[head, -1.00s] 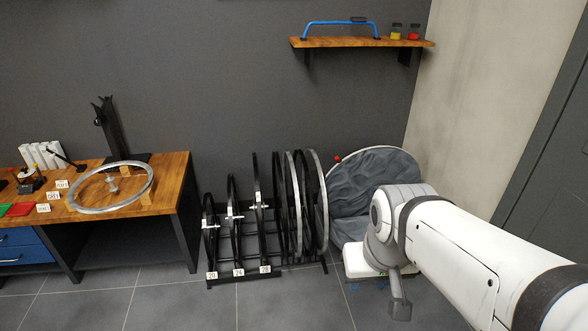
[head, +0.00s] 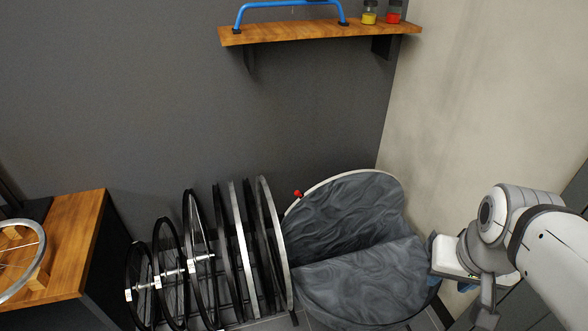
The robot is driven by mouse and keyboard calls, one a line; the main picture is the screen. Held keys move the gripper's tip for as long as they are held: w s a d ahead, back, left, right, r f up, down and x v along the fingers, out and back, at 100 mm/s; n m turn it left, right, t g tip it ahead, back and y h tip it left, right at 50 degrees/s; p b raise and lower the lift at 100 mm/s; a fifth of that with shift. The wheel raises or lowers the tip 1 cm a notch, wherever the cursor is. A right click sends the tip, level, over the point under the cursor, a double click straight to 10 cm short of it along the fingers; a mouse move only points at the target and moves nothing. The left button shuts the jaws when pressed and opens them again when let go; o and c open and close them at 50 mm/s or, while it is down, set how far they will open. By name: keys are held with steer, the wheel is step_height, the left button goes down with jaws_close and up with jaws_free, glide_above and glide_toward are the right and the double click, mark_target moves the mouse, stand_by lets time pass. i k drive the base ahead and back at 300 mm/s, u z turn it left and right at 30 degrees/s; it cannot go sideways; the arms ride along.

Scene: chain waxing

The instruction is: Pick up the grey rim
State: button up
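Several upright wheels and rims stand in a black floor rack. Two are plain grey rims: one grey rim (head: 245,258) in the middle right and one (head: 283,262) at the right end, with dark rims between and beside them. Another silver-grey rim (head: 38,272) lies on the wooden bench at the left, cut off by the picture edge. I cannot tell which grey rim is meant. My gripper (head: 440,258) is at the right, apart from the rack, in front of the grey cushioned round seat. Its fingers are too unclear to show whether it is open.
The grey round seat (head: 345,275) with a red knob (head: 297,194) fills the floor between rack and gripper. A wooden shelf (head: 300,33) with a blue bar and two jars hangs above. The wooden bench (head: 85,225) stands left; a pale wall closes the right.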

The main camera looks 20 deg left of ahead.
mark_target(236, 214)
steer(key=u, duration=0.45)
steer(key=i, duration=1.2)
steer(key=u, duration=1)
steer(key=k, duration=0.7)
steer(key=u, duration=0.2)
steer(key=i, duration=0.8)
steer(key=z, duration=0.15)
